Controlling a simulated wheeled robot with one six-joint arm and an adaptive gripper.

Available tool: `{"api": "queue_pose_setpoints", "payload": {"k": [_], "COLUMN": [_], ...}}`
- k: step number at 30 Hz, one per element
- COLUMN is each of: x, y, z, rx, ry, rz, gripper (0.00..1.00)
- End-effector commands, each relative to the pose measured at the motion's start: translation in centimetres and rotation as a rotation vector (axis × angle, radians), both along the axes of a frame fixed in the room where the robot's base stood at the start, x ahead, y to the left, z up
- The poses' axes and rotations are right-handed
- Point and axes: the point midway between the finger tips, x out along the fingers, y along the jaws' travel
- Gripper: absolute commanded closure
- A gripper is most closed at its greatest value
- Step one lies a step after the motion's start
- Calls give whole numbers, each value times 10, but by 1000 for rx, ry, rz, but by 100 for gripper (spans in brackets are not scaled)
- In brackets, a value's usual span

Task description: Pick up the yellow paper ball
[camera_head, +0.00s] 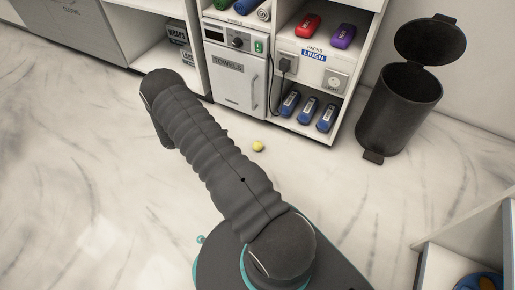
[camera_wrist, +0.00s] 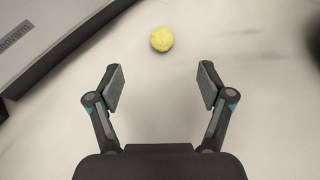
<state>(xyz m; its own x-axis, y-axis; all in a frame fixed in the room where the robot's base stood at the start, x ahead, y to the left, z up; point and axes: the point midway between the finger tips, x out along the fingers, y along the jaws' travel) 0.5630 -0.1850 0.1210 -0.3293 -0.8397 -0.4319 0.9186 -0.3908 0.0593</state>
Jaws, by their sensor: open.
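The yellow paper ball (camera_head: 258,146) is small and lies on the marble floor in front of the towel unit, right of my dark arm in the head view. In the wrist view the ball (camera_wrist: 162,39) is at the top, near the middle, beyond the fingertips. My gripper (camera_wrist: 160,88) is open and empty, with its two fingers wide apart and the ball ahead of the gap between them. The fingers are hidden in the head view.
A towels cabinet (camera_head: 234,75) and shelves with linen packs (camera_head: 308,110) stand behind the ball. A black pedal bin (camera_head: 398,110) with its lid open is at the right. A white open-topped unit (camera_head: 470,245) is at the lower right. The floor around the ball is clear.

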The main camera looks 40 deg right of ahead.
Motion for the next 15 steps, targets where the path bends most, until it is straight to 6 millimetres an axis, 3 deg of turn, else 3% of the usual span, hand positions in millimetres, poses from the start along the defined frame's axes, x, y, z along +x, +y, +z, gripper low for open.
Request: {"api": "queue_pose_setpoints", "payload": {"k": [1,4,10,15], "x": [-3,-7,-12,-22], "y": [-2,-5,-14,-39], "z": [-17,-36,-51,-62], "rx": [-8,-20,-30,-30], "ry": [25,55,78,79], "rz": [14,38,53,52], "gripper": [20,20,20,20]}}
